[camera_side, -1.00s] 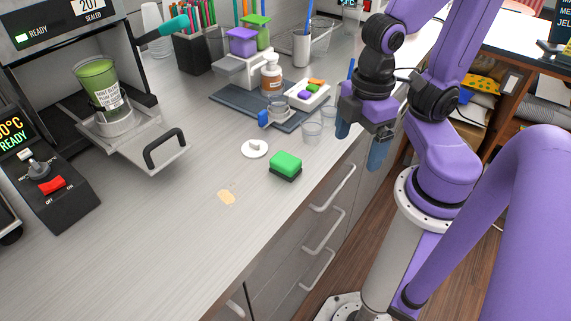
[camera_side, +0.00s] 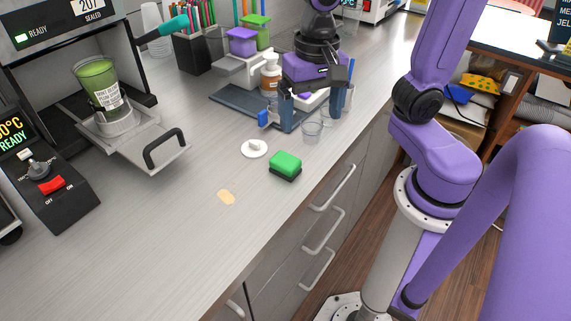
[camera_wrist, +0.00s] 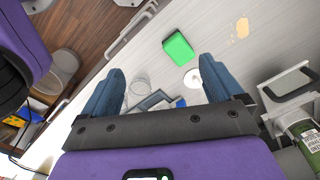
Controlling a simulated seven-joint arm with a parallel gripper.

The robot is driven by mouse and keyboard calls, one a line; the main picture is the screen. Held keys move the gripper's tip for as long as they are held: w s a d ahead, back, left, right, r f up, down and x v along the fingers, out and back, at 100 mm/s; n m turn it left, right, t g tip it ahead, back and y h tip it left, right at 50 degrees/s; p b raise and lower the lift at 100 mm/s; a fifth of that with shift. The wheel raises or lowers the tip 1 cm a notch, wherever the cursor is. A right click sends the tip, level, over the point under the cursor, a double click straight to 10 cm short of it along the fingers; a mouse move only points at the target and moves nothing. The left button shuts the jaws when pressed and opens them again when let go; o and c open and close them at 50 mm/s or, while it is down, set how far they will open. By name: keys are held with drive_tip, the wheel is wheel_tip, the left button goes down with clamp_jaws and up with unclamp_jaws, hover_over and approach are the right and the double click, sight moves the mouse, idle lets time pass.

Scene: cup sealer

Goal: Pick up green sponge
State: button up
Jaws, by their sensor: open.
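The green sponge (camera_side: 286,162) with a dark underside lies on the counter near its front edge. In the wrist view the green sponge (camera_wrist: 178,48) lies ahead of the fingers, beyond the gap between them. My gripper (camera_side: 302,118) is open and empty, with its blue fingers pointing down behind the sponge, over the area by the small cups. In the wrist view my gripper (camera_wrist: 160,82) shows its two blue fingers spread wide apart. Nothing touches the sponge.
A white round lid (camera_side: 255,148) lies left of the sponge, and a tan spill (camera_side: 226,197) is nearer the camera. A clear cup (camera_side: 312,131) stands close to my fingers. The sealer tray with handle (camera_side: 150,155) holds a green cup (camera_side: 97,84).

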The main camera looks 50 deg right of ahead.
drive_tip(key=w+a+r+m, duration=0.1)
drive_tip(key=w+r+m, duration=0.25)
drive_tip(key=m, duration=0.85)
hover_over(285, 159)
wheel_tip(285, 159, down, 12)
drive_tip(key=shift+d+r, duration=0.1)
drive_tip(key=shift+r, duration=0.05)
drive_tip(key=shift+f, duration=2.95)
drive_tip(key=shift+c, duration=0.3)
drive_tip(key=c, duration=1)
